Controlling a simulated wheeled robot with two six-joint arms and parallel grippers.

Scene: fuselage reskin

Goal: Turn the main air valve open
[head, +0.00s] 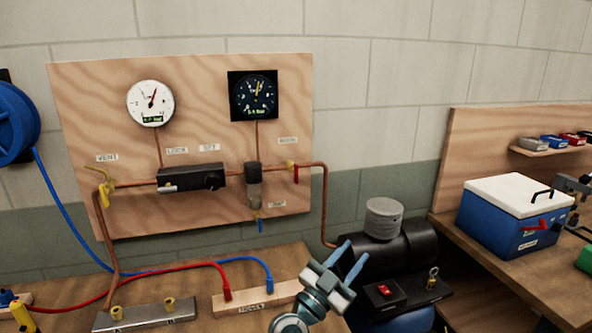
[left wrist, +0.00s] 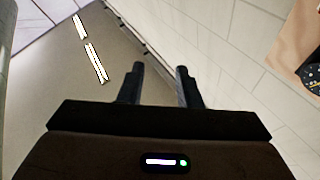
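The plywood air panel (head: 200,80) stands against the wall. A small valve with a red lever (head: 295,173) sits on the copper pipe at the panel's right side, under a small label (head: 287,141) too blurred to read. The lever hangs down, across the pipe. My left gripper (head: 350,257) is below and to the right of this valve, apart from it, with its fingers spread and empty. The left wrist view (left wrist: 160,80) also shows two separate fingers with nothing between them. My right gripper is not in view.
A white gauge (head: 150,103) and a black gauge (head: 253,95) are on the panel. A yellow-handled valve (head: 103,190) is at its left. A dark compressor (head: 395,250) stands behind my left gripper. A blue box (head: 510,230) with a white lid sits on the right bench.

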